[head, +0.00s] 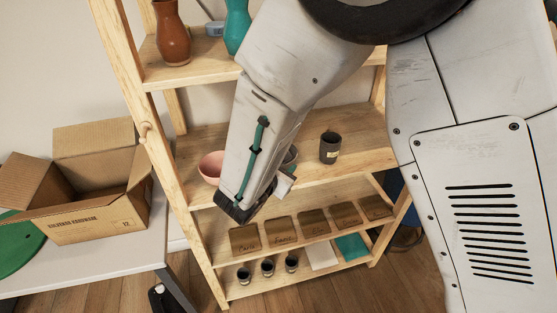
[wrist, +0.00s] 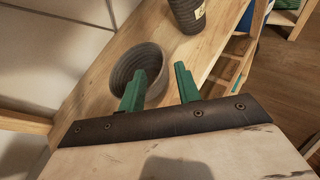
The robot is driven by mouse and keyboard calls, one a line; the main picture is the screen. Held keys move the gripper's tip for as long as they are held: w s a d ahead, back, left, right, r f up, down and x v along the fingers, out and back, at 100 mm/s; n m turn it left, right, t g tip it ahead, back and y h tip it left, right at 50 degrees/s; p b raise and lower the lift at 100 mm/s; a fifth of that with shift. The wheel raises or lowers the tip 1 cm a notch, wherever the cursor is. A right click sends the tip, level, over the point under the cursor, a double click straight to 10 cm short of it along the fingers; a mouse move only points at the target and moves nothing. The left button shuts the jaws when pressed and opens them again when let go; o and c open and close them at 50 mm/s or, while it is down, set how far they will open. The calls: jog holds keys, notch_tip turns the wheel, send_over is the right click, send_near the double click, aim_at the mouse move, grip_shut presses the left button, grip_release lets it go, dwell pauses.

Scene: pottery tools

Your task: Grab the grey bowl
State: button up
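The grey bowl (wrist: 126,66) stands on the wooden shelf in the wrist view, with its ribbed inside showing. I cannot tell whether either finger touches the bowl.
A dark grey cup (head: 329,148) with a label stands right of the bowl, and a pink bowl (head: 211,165) stands left. Wooden plaques (head: 283,230) line the shelf below. A brown vase (head: 173,36) and a teal vase (head: 236,27) stand above. A cardboard box (head: 100,222) is at left.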

aim_at(294, 159)
jog(key=x, duration=0.6)
jog(key=shift+s+d, duration=0.1)
jog(key=shift+s, duration=0.05)
grip_shut()
